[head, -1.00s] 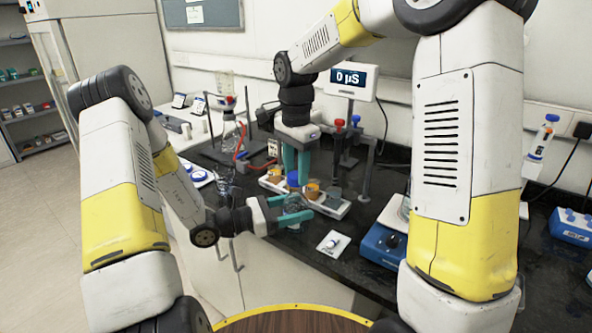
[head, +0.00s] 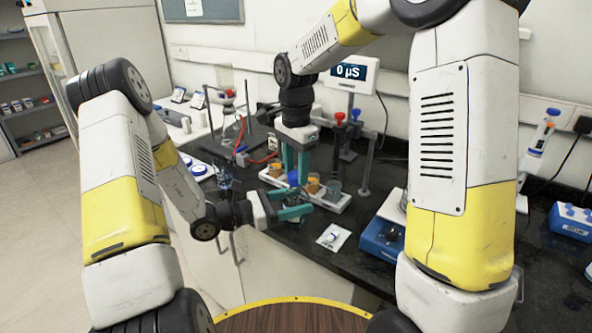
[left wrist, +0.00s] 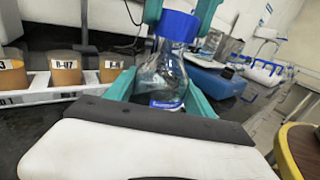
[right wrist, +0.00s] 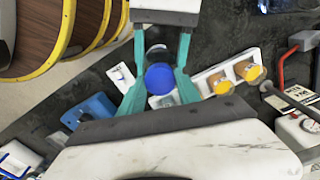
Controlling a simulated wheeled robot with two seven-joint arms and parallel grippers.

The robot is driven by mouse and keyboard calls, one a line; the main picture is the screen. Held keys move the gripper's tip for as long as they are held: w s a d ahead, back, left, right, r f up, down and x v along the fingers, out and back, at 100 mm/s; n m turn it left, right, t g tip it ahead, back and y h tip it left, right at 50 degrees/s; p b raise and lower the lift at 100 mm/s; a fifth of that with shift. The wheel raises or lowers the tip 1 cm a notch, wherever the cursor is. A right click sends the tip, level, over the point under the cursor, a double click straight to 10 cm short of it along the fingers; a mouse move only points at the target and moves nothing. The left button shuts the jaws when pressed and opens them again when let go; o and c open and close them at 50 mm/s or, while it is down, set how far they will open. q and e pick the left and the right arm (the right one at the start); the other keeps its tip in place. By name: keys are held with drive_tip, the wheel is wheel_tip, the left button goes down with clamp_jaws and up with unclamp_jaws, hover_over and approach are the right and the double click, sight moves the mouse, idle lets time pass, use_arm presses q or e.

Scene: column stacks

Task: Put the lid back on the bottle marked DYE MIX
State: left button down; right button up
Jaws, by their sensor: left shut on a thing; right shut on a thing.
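A clear glass bottle (left wrist: 165,75) with a blue label stands upright in the left wrist view; the label's words are too small to read. My left gripper (head: 294,205) is shut on the bottle's body from the side. A blue lid (left wrist: 178,25) sits at the bottle's mouth; I cannot tell whether it is fully seated. My right gripper (head: 296,172) comes down from above and is shut on the lid, which shows between its fingers in the right wrist view (right wrist: 159,78). In the head view the fingers hide most of the bottle.
A white rack (left wrist: 40,88) with amber-filled jars stands close beside the bottle. A blue-and-white device (head: 383,238) and a small white card (head: 333,236) lie on the black bench to the right. A stand with red tubing (head: 262,158) is behind.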

drive_tip(key=shift+f, duration=0.55)
drive_tip(key=m, duration=0.4)
drive_tip(key=shift+m, duration=0.4)
drive_tip(key=m, duration=0.4)
drive_tip(key=shift+m, duration=0.4)
drive_tip(key=m, duration=0.4)
drive_tip(key=shift+m, duration=0.4)
drive_tip(key=m, duration=0.5)
drive_tip(key=shift+w+m, duration=0.1)
drive_tip(key=shift+m, duration=0.2)
drive_tip(key=o, duration=1.3)
